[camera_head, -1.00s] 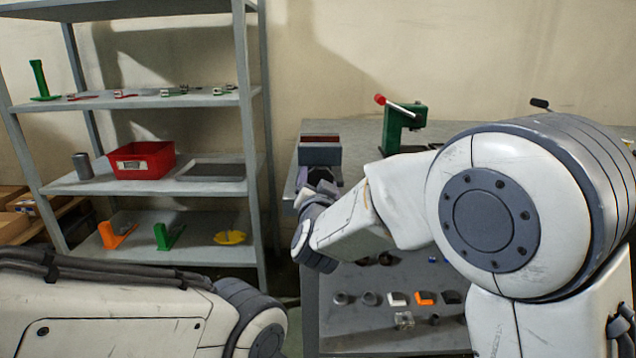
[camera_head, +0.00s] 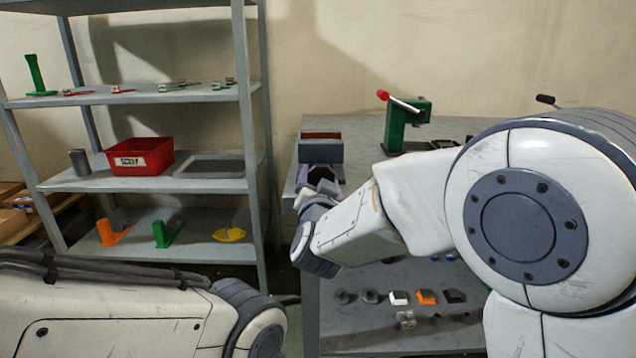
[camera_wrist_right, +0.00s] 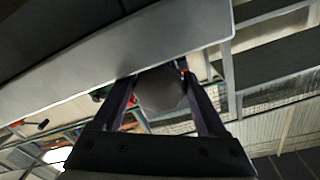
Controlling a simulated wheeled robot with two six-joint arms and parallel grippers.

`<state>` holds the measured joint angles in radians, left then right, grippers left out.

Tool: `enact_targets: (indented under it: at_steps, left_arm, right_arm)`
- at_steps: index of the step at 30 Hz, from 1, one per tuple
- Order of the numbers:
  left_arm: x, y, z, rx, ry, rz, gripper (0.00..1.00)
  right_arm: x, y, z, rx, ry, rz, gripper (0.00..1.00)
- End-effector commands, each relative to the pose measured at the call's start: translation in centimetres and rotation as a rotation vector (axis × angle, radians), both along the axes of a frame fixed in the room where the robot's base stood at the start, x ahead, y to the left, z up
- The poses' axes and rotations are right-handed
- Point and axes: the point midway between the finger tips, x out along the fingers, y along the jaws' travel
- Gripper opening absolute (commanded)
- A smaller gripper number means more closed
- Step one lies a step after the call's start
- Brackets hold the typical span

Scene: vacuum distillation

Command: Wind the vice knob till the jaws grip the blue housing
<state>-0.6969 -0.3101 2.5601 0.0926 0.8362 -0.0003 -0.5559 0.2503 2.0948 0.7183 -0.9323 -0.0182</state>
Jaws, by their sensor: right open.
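The vice (camera_head: 321,150) is a blue-grey block with a reddish-brown strip along its top, at the left end of the bench. Its dark round knob (camera_head: 322,174) faces me; in the right wrist view the knob (camera_wrist_right: 160,92) looks grey and faceted. My right gripper (camera_head: 316,180) is at the knob. In the wrist view its two fingers (camera_wrist_right: 161,100) stand apart, one on each side of the knob; contact cannot be told. I cannot make out the blue housing in the vice. Of my left arm only a link shows; its gripper is out of view.
A green press (camera_head: 397,130) with a red-tipped lever stands on the bench (camera_head: 475,130) right of the vice. Small parts lie on a lower shelf (camera_head: 380,325). A grey rack (camera_head: 100,185) with a red bin (camera_head: 140,157) stands to the left.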

Motion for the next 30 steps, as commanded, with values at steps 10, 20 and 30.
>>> enact_targets:
  at_steps: [10,20,30]
  left_arm:
    - [0.0,0.0,-0.3,0.000,0.000,0.000,0.50]
    - [0.0,0.0,-0.2,-0.001,-0.001,0.000,0.50]
    - [0.0,0.0,-0.1,0.000,0.000,0.000,0.50]
  right_arm:
    - [-5.5,0.2,0.3,0.026,-0.003,0.008,1.00]
    - [-5.7,0.4,-0.8,0.021,0.020,0.009,1.00]
    - [-7.9,0.3,-0.9,0.019,0.023,0.008,1.00]
